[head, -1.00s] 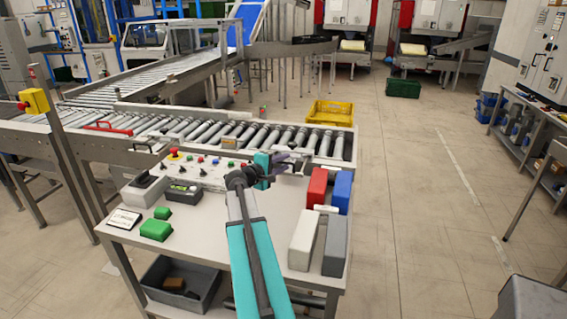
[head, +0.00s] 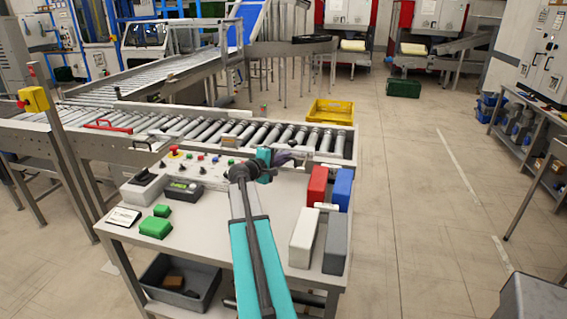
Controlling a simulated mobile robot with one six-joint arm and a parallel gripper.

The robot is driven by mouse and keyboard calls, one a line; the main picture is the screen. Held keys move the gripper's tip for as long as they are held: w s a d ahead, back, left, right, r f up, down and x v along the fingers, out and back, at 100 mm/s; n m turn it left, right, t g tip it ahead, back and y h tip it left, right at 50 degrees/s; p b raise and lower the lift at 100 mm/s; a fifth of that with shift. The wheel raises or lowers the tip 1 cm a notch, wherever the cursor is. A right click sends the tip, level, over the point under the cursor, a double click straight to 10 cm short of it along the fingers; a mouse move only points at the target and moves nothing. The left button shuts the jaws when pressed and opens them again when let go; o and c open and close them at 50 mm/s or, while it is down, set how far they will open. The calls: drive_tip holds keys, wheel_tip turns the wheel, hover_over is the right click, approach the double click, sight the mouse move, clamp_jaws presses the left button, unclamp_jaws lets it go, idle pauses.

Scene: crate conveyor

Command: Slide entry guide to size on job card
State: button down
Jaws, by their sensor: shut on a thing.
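My gripper (head: 288,157) is at the near edge of the roller conveyor (head: 345,147), just beyond the far right part of the work table (head: 215,228). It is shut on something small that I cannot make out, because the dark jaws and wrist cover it. I cannot tell whether this is the entry guide. A red bar (head: 104,125) lies along the conveyor at the left. A white card with dark print (head: 122,218), perhaps the job card, lies at the table's left front corner. Its print is too small to read.
A control panel with knobs and buttons (head: 205,168) lies left of my gripper. Red (head: 317,186), blue (head: 341,188), white (head: 304,238) and grey (head: 335,243) blocks stand on the right. Green blocks (head: 156,227) are at the left. A yellow crate (head: 330,112) lies beyond the conveyor.

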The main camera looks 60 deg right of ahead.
drive_tip(key=d+b, duration=0.1)
drive_tip(key=d, duration=0.1)
drive_tip(key=w+d, duration=0.1)
drive_tip(key=d, duration=0.1)
drive_tip(key=w+d+b, duration=0.1)
drive_tip(key=d, duration=0.2)
drive_tip(key=shift+w+f+b, duration=0.1)
drive_tip(key=shift+b, duration=0.25)
drive_tip(key=shift+w+d, duration=0.1)
drive_tip(key=shift+d, duration=0.15)
drive_tip(key=shift+r, duration=0.2)
drive_tip(key=c, duration=1.8)
unclamp_jaws()
drive_tip(key=shift+d+f, duration=0.1)
drive_tip(key=shift+d, duration=0.1)
drive_tip(key=shift+c, duration=0.2)
drive_tip(key=shift+a, duration=0.2)
drive_tip(key=shift+b+v, duration=0.35)
drive_tip(key=shift+v, duration=0.5)
drive_tip(key=b+v, duration=0.2)
drive_tip(key=v, duration=1)
